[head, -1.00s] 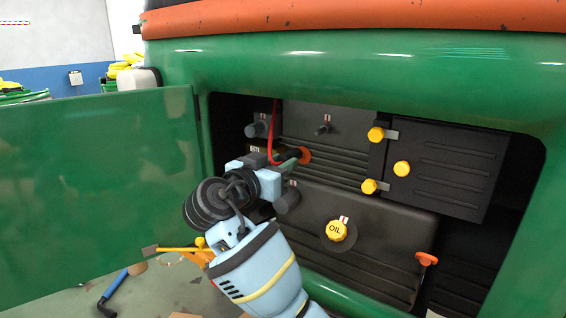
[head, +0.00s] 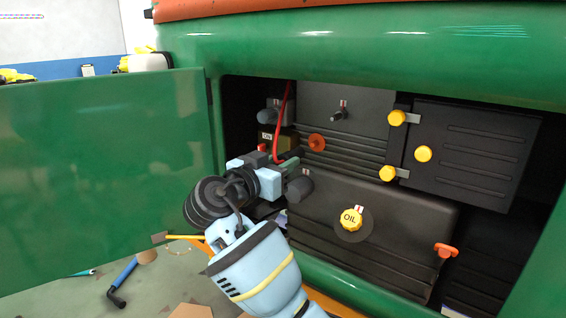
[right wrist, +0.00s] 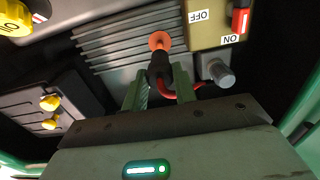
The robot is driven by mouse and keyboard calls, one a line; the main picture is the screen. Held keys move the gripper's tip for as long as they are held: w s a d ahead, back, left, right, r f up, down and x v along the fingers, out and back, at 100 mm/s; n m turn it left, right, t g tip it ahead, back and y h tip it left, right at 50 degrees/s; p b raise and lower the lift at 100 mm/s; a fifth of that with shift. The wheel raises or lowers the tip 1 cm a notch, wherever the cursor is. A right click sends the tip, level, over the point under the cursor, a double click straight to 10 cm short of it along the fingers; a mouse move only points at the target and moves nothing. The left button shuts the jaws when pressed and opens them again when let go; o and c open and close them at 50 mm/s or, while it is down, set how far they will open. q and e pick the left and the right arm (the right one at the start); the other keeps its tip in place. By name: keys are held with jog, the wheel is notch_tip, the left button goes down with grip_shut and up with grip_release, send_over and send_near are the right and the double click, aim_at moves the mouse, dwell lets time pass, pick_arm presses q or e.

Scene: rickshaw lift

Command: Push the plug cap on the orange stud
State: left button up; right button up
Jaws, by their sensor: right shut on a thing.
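The orange stud (head: 316,142) sticks out of the ribbed black engine block inside the open bay; it also shows in the right wrist view (right wrist: 159,41). My right gripper (head: 289,163) is just to the lower left of the stud in the head view. In the right wrist view its green fingers (right wrist: 160,84) are shut on the black plug cap (right wrist: 160,66), which has a red cable. The cap points at the stud and overlaps its near end in that view; I cannot tell whether they touch. The gripper mostly hides the cap in the head view. My left gripper is out of view.
An ON/OFF switch box (right wrist: 212,32) and a grey cylinder (right wrist: 220,73) sit close beside the fingers. Yellow knobs (head: 423,154) and the OIL cap (head: 350,219) are to the right. The open green door (head: 100,180) stands at the left.

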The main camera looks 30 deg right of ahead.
aim_at(300, 152)
jog(key=shift+b+x, duration=0.3)
jog(key=shift+x, duration=3.25)
dwell(3.0)
jog(key=o, duration=1)
jog(key=shift+c, duration=0.7)
